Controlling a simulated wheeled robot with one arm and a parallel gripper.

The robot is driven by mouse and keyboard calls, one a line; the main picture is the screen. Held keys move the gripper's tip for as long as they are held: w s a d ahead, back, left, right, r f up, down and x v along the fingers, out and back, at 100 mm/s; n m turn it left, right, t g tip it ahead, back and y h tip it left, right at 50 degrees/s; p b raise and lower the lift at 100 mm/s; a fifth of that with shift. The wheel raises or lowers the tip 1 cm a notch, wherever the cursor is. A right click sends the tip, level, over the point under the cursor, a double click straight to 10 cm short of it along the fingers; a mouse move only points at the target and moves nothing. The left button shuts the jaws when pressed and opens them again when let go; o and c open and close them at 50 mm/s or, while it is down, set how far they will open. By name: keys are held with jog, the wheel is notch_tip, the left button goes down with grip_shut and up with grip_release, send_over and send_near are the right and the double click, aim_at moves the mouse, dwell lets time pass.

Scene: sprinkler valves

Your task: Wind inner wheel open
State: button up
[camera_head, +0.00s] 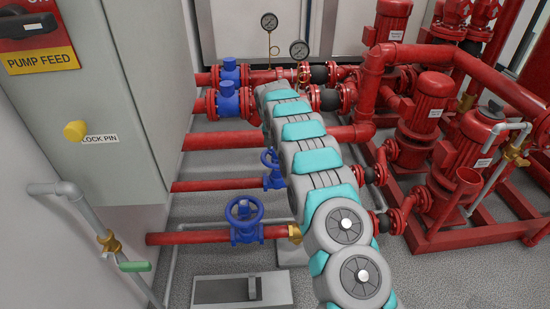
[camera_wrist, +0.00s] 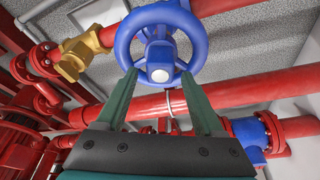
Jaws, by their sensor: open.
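The inner wheel is a blue handwheel (camera_head: 270,158) standing on a red pipe close to the left side of my arm. In the wrist view it is the large blue ring (camera_wrist: 124,40) with a white hub cap. My gripper (camera_wrist: 159,77) has two green fingers, open and apart. Their tips reach the lower part of the rim, one on each side of the hub. I cannot tell whether they touch the rim. Nothing is held between them. In the head view my arm hides the gripper.
A second blue handwheel (camera_head: 244,208) sits on a nearer pipe. Blue flanged valves (camera_head: 228,101) stand farther back. A thick red pipe (camera_wrist: 230,90) crosses behind the fingers. Red pumps (camera_head: 430,105) crowd the right, and a grey cabinet (camera_head: 115,100) stands at the left.

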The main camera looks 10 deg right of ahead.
jog(key=shift+f+b, duration=0.4)
jog(key=shift+f, duration=1.05)
jog(key=shift+d, duration=0.1)
grip_shut()
